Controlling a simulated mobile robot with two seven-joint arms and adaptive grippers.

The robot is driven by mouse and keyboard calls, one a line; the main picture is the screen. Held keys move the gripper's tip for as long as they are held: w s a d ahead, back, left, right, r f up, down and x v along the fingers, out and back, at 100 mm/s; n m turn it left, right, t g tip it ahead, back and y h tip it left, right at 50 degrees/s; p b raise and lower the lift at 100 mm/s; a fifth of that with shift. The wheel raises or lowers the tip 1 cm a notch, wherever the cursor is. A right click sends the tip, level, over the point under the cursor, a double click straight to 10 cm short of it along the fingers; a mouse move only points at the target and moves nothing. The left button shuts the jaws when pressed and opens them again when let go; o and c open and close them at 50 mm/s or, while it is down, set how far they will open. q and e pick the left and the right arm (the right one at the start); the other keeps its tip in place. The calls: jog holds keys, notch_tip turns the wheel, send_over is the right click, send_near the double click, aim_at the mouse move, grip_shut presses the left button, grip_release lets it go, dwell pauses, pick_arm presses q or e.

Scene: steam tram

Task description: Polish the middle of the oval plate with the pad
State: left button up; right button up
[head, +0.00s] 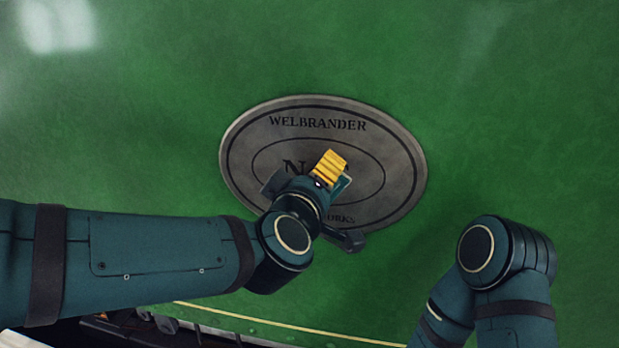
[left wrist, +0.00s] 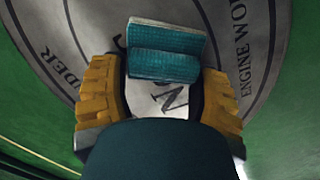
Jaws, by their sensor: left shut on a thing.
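The oval plate (head: 402,165) is grey metal with dark lettering and an inner oval line, fixed on a green panel. It also fills much of the left wrist view (left wrist: 265,25). My left gripper (head: 330,172) is in front of the plate's middle and hides part of the lettering. In the left wrist view its yellow fingers (left wrist: 160,95) are on either side of the teal pad (left wrist: 165,65), shut on it. The pad lies over the plate's middle; I cannot tell whether it touches the surface. A small edge of the pad shows in the head view (head: 345,183). My right gripper is not in view.
The green panel (head: 500,120) around the plate is flat and clear. A pale yellow line (head: 290,325) runs along its lower part, with dark hardware (head: 160,322) below it at the lower left. My right arm is bent at the lower right, apart from the plate.

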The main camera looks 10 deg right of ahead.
aim_at(297, 174)
pick_arm(q)
jog(key=shift+s+d+p, duration=0.2)
jog(key=shift+s+d, duration=0.15)
jog(key=shift+d, duration=0.7)
jog(key=shift+s+d+p, duration=0.25)
jog(key=shift+s+d, duration=0.1)
jog(key=shift+d, duration=0.7)
jog(key=shift+s+d+p, duration=0.2)
jog(key=shift+s+d, duration=0.15)
jog(key=shift+d, duration=0.7)
